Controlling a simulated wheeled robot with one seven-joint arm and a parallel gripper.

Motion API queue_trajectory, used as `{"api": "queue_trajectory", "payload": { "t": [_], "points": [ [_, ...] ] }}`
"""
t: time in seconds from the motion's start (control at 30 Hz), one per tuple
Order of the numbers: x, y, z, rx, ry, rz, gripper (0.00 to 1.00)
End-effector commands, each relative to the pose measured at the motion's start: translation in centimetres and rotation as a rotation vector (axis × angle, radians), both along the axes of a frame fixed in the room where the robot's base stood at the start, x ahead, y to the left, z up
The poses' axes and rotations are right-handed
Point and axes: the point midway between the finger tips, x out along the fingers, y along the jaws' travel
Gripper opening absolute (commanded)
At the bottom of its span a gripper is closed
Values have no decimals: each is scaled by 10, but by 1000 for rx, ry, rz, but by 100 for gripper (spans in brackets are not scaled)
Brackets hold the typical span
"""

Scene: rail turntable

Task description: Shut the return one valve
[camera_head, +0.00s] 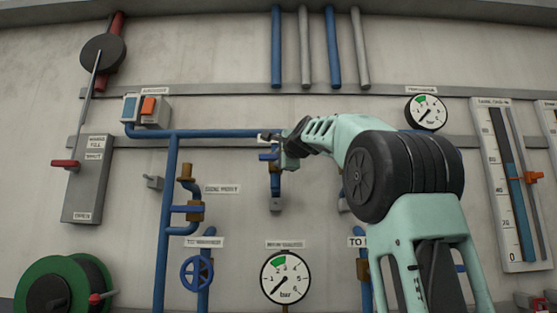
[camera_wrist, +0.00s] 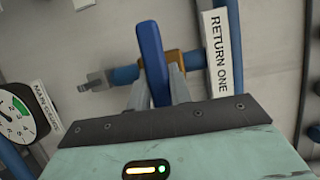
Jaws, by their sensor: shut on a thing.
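The return one valve has a brass body (camera_wrist: 182,66) on a short blue pipe (camera_wrist: 126,76), beside the white "RETURN ONE" label (camera_wrist: 219,52) in the wrist view. Its blue lever handle (camera_wrist: 152,50) lies crosswise to that pipe. My gripper (camera_wrist: 158,82) is shut on the lever, one finger on each side. In the head view my gripper (camera_head: 284,157) is at the short drop pipe (camera_head: 276,184) at the right end of the horizontal blue pipe. The blue lever (camera_head: 267,157) pokes out to its left; the gripper hides most of the valve and its label.
A main gauge (camera_head: 285,277) hangs below the valve. A blue handwheel (camera_head: 196,273) and a brass-fitted pipe (camera_head: 195,211) are to the left. Another gauge (camera_head: 426,112) and a tall level scale (camera_head: 512,190) are to the right. Bare wall lies just left of the drop pipe.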

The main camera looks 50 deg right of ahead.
Motion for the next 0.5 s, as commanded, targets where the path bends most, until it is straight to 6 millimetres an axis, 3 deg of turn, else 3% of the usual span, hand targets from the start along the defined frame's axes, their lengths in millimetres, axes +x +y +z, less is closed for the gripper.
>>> {"api": "queue_trajectory", "payload": {
  "t": [0.23, 0.27, 0.3, 0.33, 0.5],
  "points": [
    [0, -1, -1, 4, 1, -1, 0],
    [0, -1, -1, 4, 1, -1, 26],
    [0, -1, -1, 4, 0, 0, 37],
    [0, 0, -1, 4, 0, 0, 42],
    [0, 0, -1, 3, 1, 0, 42]
  ]
}}
